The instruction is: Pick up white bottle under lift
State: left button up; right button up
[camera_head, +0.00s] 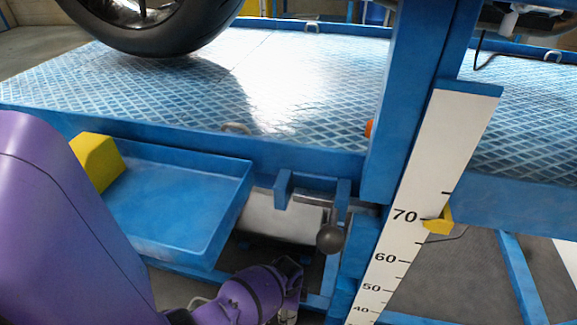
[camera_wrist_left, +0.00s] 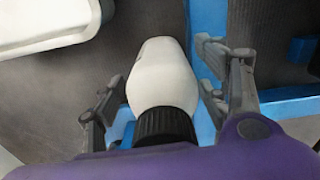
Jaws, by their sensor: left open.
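The white bottle (camera_wrist_left: 163,72) shows in the left wrist view, with a dark ridged cap (camera_wrist_left: 165,126) toward my wrist. My left gripper (camera_wrist_left: 160,85) is open, with one finger on each side of the bottle. A gap shows between the left finger and the bottle; the right finger is close beside it, and I cannot tell if it touches. In the head view my left gripper (camera_head: 289,283) is low beside the lift frame, its fingers mostly hidden. I cannot make out the bottle there for sure. My right gripper is not in view.
The blue lift platform (camera_head: 330,95) overhangs this spot, with a motorcycle tyre (camera_head: 160,35) on it. A blue tray (camera_head: 180,205) with a yellow block (camera_head: 97,160), a lever with a ball knob (camera_head: 330,239) and a scaled post (camera_head: 425,180) stand close by. A white body (camera_head: 283,217) is under the platform.

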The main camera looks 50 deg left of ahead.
pick_arm(q)
jog(key=shift+r, duration=0.1)
jog(key=c, duration=1.5)
